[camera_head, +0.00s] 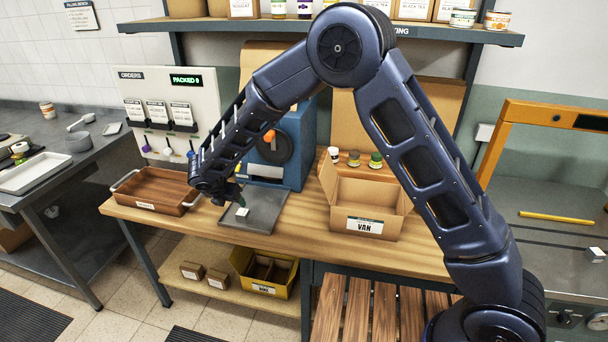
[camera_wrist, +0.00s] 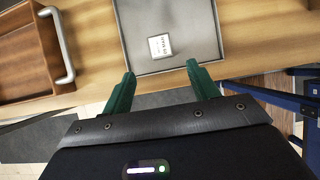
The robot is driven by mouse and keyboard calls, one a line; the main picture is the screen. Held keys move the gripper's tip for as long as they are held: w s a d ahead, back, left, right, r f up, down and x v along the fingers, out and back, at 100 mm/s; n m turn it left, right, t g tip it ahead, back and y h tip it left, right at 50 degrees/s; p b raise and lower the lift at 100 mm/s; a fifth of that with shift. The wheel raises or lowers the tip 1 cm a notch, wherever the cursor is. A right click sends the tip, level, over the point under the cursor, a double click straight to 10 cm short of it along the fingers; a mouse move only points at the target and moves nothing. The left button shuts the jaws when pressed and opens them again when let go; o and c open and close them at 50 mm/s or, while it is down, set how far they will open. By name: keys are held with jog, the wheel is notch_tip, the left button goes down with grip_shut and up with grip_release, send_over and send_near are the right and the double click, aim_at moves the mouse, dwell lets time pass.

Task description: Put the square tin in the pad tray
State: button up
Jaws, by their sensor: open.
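A small square tin (camera_wrist: 160,46) with a white labelled top sits inside a shallow grey tray (camera_wrist: 204,30), near one of its edges; the label is too small to read. In the head view the tin (camera_head: 242,212) is in the tray (camera_head: 266,205) on the wooden bench. No pad marking is readable on the tray. My gripper (camera_wrist: 162,82) is open, with nothing between its green fingers. In the wrist view the tin lies beyond the fingertips, apart from them. In the head view my gripper (camera_head: 238,198) is just over the tray's left part.
A wooden tray (camera_head: 152,187) with metal handles stands left of the grey tray. An open carton labelled VAN (camera_head: 364,224) stands to the right. A blue machine (camera_head: 290,150) is behind. Bare bench lies between the grey tray and the carton.

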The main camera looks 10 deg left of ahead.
jog(key=w+d+r+m, duration=0.4)
jog(key=w+d+r, duration=0.15)
jog(key=d, duration=0.35)
jog(key=w+d+r+m+g+h, duration=0.1)
jog(key=w+d+r+m, duration=0.35)
jog(key=d+r, duration=0.35)
jog(key=w+d+r+m, duration=0.3)
jog(key=w+d+r, duration=0.2)
jog(key=d, duration=0.5)
jog(key=s+d+r+m, duration=0.1)
jog(key=d+r+m, duration=0.35)
jog(key=d, duration=0.65)
jog(key=s+d+r+m, duration=0.1)
jog(key=d+r+m, duration=0.3)
jog(key=d, duration=0.7)
jog(key=s+d+m+y, duration=0.1)
jog(key=s+d+m, duration=1.5)
jog(key=d, duration=0.5)
jog(key=shift+s+r, duration=0.3)
jog(key=shift+s, duration=0.75)
